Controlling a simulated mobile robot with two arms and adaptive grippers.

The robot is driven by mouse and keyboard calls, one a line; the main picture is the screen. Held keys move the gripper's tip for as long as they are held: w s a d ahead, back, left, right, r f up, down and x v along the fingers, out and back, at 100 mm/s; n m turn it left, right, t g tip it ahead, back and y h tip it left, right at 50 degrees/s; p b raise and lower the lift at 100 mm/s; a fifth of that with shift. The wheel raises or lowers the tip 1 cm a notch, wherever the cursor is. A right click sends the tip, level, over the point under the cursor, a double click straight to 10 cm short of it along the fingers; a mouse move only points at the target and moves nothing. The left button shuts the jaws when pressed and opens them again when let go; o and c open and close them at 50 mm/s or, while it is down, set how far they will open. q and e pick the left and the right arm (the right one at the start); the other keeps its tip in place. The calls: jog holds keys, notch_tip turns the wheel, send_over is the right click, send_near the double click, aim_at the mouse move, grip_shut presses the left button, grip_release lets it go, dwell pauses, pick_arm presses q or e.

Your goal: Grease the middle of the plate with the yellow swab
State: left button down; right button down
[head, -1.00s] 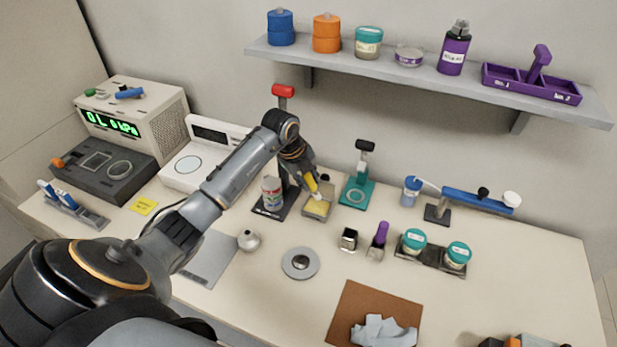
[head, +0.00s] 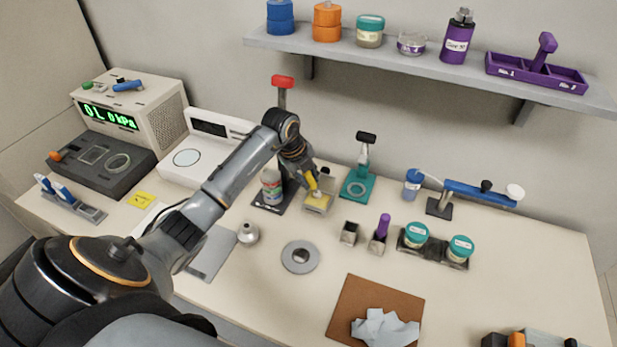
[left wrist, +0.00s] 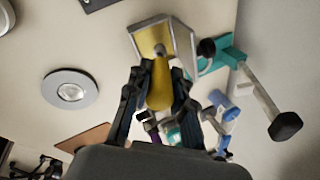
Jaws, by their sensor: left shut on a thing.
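My left gripper (head: 312,178) is shut on the yellow swab (left wrist: 160,85), which points down and away from my fingers. The swab's tip is at the shallow tray with a yellow surface (head: 318,204); the tray also shows in the left wrist view (left wrist: 181,38). I cannot tell whether the tip touches it. The plate (head: 286,261) is a round grey disc with a shiny metal middle, lying on the table in front of the tray. It shows at the left of the left wrist view (left wrist: 50,92). A dark jointed shape at that view's lower left may be my right gripper (left wrist: 36,166).
A purple swab (head: 383,226) stands in a holder beside an empty square holder (head: 349,232). A red-topped post (head: 283,83) and a teal stand (head: 357,187) flank the tray. Two teal-lidded jars (head: 416,233) sit right. A brown mat (head: 350,300) bears a crumpled cloth (head: 385,328).

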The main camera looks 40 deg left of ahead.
pick_arm(q)
jog(key=shift+f+b, duration=0.35)
jog(key=shift+f, duration=0.2)
dwell(0.4)
jog(key=shift+s, duration=0.1)
dwell(0.8)
notch_tip(320, 180, up, 7)
jog(key=p, duration=0.6)
dwell(0.3)
dwell(0.5)
